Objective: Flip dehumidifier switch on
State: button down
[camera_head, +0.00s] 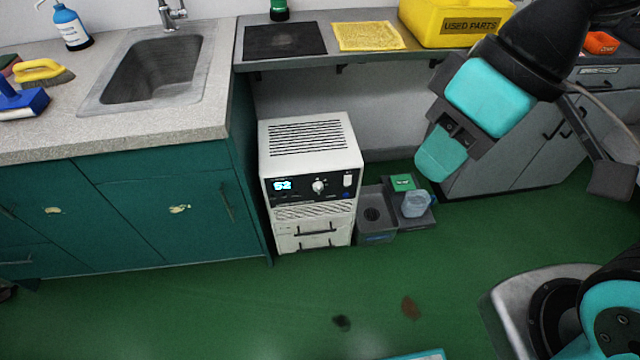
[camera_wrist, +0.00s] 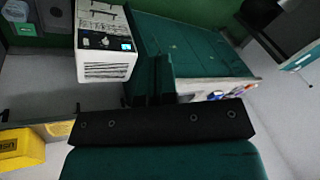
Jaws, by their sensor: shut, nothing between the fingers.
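The dehumidifier (camera_head: 310,135) is a white box on the green floor, beside the teal cabinet. Its dark front panel has a lit blue display (camera_head: 282,185), a round knob (camera_head: 318,186) and a small white switch (camera_head: 347,180) at the right. Which way the switch is set is too small to tell. In the wrist view the dehumidifier (camera_wrist: 105,65) appears turned over, at upper left. My gripper (camera_head: 440,155) is shut and empty, in the air to the right of the dehumidifier and apart from it. Its fingers also fill the lower middle of the wrist view.
A grey shelf (camera_head: 290,61) overhangs behind the dehumidifier, with a yellow used-parts bin (camera_head: 455,22) on it. Grey containers (camera_head: 375,215) stand on the floor at its right. The sink counter (camera_head: 200,125) is at left. The green floor (camera_head: 250,310) in front is mostly clear.

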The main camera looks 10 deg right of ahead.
jog(key=shift+w+a, duration=0.15)
jog(key=shift+a, duration=0.05)
jog(key=w+f+n+t+y+b, duration=0.15)
jog(key=w+f+n+b, duration=0.35)
jog(key=w+f+b, duration=1.1)
jog(key=w+d+f+n+t+b, duration=0.1)
jog(key=w+f, duration=0.4)
jog(key=f, duration=0.5)
jog(key=w+d+f+n+t+h+b, duration=0.1)
jog(key=w+d+f+n+b, duration=0.1)
jog(key=f, duration=0.9)
jog(key=w+d+f+n+t+b, duration=0.2)
jog(key=w+d+f, duration=0.3)
jog(key=w+f, duration=0.3)
notch_tip(320, 180, down, 2)
jog(key=shift+f+b, duration=0.15)
jog(key=shift+b, duration=0.55)
